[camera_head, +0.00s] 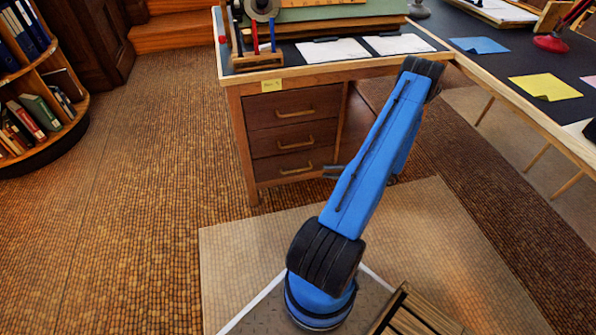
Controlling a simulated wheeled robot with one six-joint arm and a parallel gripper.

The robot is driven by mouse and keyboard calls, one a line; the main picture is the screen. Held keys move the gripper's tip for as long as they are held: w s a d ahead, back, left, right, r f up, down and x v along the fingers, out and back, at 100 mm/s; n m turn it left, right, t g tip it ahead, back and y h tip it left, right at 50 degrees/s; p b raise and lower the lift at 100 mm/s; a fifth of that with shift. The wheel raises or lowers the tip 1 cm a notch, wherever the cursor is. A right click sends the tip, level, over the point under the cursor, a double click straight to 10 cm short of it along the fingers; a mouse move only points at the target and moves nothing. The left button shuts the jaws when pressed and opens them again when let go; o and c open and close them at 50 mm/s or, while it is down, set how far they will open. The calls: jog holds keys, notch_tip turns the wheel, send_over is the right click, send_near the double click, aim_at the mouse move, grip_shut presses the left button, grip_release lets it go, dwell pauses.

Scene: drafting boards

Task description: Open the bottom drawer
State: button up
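The desk's drawer stack has three brown wooden drawers with brass-coloured bar handles, and all look shut. The bottom drawer (272,168) is lowest, with its handle (297,170) across its front. The middle drawer (270,143) and top drawer (270,112) are above it. My gripper (328,172) shows as a small dark shape just right of the bottom handle, at about its height in the picture. A gap shows between them. My blue arm hides most of the gripper, and its fingers are too small to tell open from shut.
The desk top (360,62) holds papers, a pen rack and a green board. A yellow note (271,86) sticks above the drawers. A second desk (500,65) stands at right, a curved bookshelf (45,110) at left. Floor before the drawers is clear.

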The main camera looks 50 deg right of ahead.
jog(key=x, duration=1.4)
jog(key=shift+w+a, duration=0.15)
jog(key=shift+a, duration=0.05)
grip_shut()
